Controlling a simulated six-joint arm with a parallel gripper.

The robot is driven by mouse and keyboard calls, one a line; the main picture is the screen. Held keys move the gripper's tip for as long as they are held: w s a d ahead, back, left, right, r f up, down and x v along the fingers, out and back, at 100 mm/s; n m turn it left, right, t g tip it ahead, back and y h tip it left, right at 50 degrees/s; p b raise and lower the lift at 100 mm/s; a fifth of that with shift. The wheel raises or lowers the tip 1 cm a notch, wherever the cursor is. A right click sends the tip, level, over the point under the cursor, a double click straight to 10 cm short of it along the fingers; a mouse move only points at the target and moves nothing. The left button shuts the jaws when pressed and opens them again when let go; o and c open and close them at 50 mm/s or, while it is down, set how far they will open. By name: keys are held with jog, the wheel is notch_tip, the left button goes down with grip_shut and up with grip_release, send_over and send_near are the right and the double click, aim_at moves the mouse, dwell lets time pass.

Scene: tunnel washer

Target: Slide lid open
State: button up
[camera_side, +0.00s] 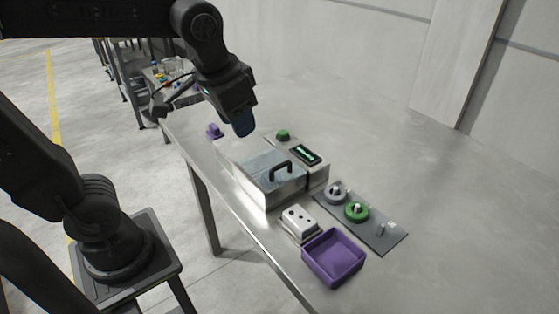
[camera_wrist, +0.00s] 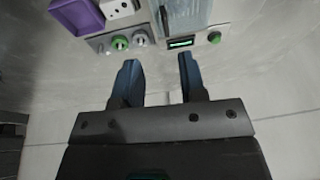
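The washer (camera_side: 262,190) is a metal box on the table with a clear, bluish lid (camera_side: 266,168). A black handle (camera_side: 281,171) stands on the lid, near the end closer to the purple bin. My gripper (camera_side: 243,128) is above the far end of the washer, apart from the handle. In the wrist view my gripper (camera_wrist: 157,75) has its two blue fingers spread with nothing between them.
A control box with a screen (camera_side: 305,154) and green button (camera_side: 283,135) adjoins the washer. A white block with holes (camera_side: 300,221), a purple bin (camera_side: 334,256) and a grey plate (camera_side: 388,234) with green and grey round parts stand nearer. A small purple object (camera_side: 214,131) is at the far end.

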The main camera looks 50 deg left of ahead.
aim_at(280, 165)
jog(key=w+d+f+g+y, duration=0.1)
jog(key=w+d+g+y, duration=0.15)
jog(key=w, duration=0.75)
jog(key=shift+g+h, duration=0.45)
jog(key=a+f, duration=0.1)
jog(key=f, duration=0.3)
jog(key=a+f, duration=0.1)
jog(key=f, duration=0.4)
jog(key=a+f, duration=0.1)
jog(key=f, duration=0.4)
jog(key=shift+w+a, duration=0.15)
jog(key=shift+a, duration=0.05)
grip_shut()
jog(key=shift+r, duration=0.1)
